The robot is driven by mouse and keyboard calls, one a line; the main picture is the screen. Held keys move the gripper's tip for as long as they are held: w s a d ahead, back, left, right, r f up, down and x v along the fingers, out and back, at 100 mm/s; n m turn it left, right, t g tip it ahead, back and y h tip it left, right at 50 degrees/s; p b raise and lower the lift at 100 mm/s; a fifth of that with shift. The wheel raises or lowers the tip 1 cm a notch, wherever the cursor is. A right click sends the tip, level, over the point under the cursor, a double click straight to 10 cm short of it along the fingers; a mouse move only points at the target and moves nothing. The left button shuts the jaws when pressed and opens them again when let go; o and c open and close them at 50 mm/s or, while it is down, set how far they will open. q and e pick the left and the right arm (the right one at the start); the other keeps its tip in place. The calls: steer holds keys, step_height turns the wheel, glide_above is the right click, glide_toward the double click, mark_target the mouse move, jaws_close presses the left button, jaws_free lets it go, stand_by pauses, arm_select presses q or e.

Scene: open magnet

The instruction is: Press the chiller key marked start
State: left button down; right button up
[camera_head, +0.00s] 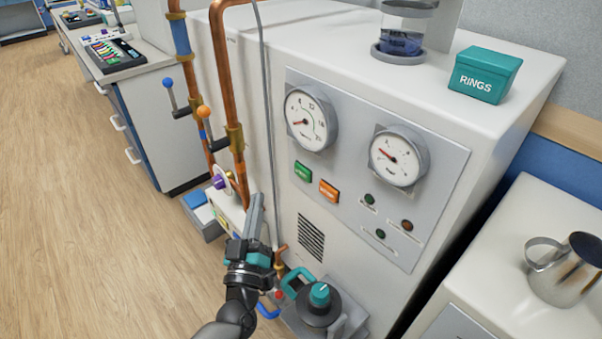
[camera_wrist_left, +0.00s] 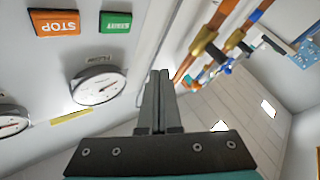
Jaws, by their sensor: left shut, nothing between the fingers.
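The green start key (camera_head: 303,171) sits on the grey panel of the white chiller cabinet, below the left gauge. The orange stop key (camera_head: 329,191) is just right of it. In the left wrist view the start key (camera_wrist_left: 115,22) and the stop key (camera_wrist_left: 54,22) appear at the upper left, with their lettering upside down. My left gripper (camera_head: 258,197) is shut and empty, its fingers pointing up. In the head view it is left of and lower than the start key, apart from it. In the left wrist view its fingertips (camera_wrist_left: 160,74) are centred. My right gripper is not seen.
Copper pipes (camera_head: 221,90) with valve levers run up the cabinet's left side. Two gauges (camera_head: 311,119) stick out above the keys. A dark pump with a teal knob (camera_head: 319,294) stands low by my gripper. A teal RINGS box (camera_head: 484,75) sits on top.

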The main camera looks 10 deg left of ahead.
arm_select(q)
steer(key=b, duration=0.3)
glide_toward(296, 168)
steer(key=w+a+r, duration=0.2)
steer(key=w, duration=0.1)
steer(key=shift+w+d+f, duration=0.1)
steer(key=shift+w+d, duration=0.3)
steer(key=shift+w, duration=0.35)
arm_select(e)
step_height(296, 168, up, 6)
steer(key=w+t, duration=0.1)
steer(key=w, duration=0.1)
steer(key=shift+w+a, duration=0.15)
arm_select(q)
steer(key=shift+w, duration=0.1)
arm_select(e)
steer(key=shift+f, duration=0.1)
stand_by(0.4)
arm_select(q)
steer(key=shift+w+d, duration=0.25)
